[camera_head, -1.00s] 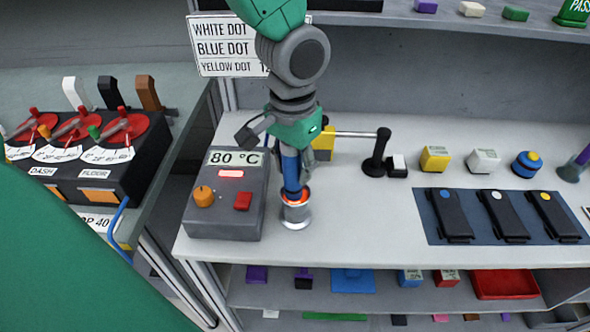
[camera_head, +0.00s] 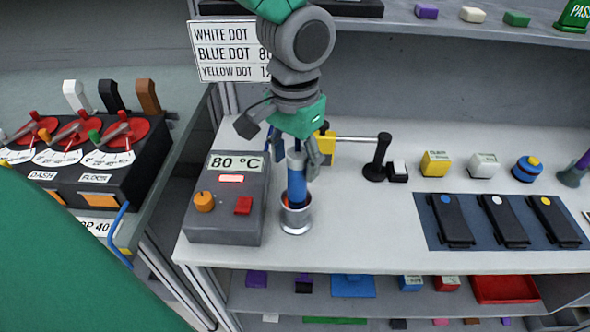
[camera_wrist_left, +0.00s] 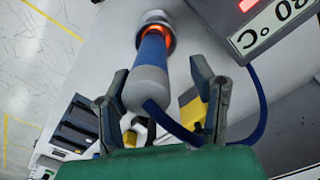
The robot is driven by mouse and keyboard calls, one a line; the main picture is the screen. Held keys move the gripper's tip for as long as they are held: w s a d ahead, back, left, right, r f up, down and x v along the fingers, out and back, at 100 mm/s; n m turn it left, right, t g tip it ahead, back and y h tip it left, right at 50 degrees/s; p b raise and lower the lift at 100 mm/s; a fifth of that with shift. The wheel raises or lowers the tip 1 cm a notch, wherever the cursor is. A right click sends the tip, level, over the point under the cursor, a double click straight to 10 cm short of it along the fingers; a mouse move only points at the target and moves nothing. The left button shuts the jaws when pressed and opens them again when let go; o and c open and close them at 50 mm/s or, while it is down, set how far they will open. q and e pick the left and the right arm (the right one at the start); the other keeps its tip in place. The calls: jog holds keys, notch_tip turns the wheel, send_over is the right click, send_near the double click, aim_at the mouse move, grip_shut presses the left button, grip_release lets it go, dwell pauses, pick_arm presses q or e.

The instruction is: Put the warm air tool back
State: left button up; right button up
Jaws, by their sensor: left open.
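The warm air tool (camera_head: 297,188) has a blue body and a grey rear end. It stands nearly upright with its lower end in a round metal holder (camera_head: 296,217) on the bench. The wrist view also shows the tool (camera_wrist_left: 151,75), its cable, and the holder (camera_wrist_left: 155,30) with an orange glow at the nozzle. My left gripper (camera_head: 305,165) is just above the tool's rear end. Its fingers are spread on both sides of the grey end, apart from it in the wrist view (camera_wrist_left: 165,105). My right gripper is not in view.
A control box (camera_head: 226,195) reading 80 °C stands close left of the holder. A yellow block (camera_head: 327,147) and a black post (camera_head: 377,160) stand behind to the right. Several black parts lie on a blue mat (camera_head: 432,232). The bench front between holder and mat is clear.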

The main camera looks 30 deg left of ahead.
pick_arm(q)
jog(key=r, duration=0.4)
jog(key=d+r, duration=0.1)
jog(key=r, duration=0.2)
jog(key=shift+p, duration=0.35)
jog(key=shift+r, duration=0.6)
jog(key=shift+a, duration=0.45)
jog(key=shift+d, duration=0.25)
